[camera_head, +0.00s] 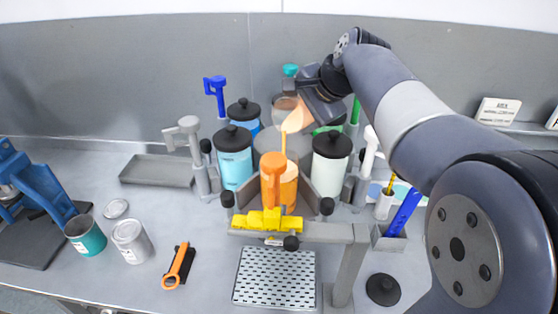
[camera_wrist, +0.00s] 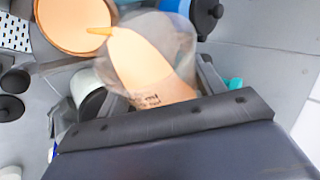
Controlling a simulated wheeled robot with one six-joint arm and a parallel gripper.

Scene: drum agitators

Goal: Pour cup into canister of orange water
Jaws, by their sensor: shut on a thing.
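My gripper (camera_head: 312,108) is shut on a clear cup (camera_head: 298,116) holding orange liquid. The cup is tilted steeply, its mouth down and to the left, above the canister of orange water (camera_head: 289,188). A thin orange stream runs from the cup's lip down toward the open canister. In the wrist view the cup (camera_wrist: 178,40) is held by my gripper (camera_wrist: 150,95), and its liquid reaches the lip. The canister's wide round opening with orange liquid (camera_wrist: 72,22) shows at the top left there. The canister stands in the grey rack behind an orange clamp handle (camera_head: 273,178).
Lidded canisters of blue (camera_head: 235,160) and pale liquid (camera_head: 330,165) flank the orange one. Upright clamp handles, such as a white one (camera_head: 187,130), surround the rack. A black lid (camera_head: 382,289) lies at front right. Two cans, one teal (camera_head: 86,238), stand at left.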

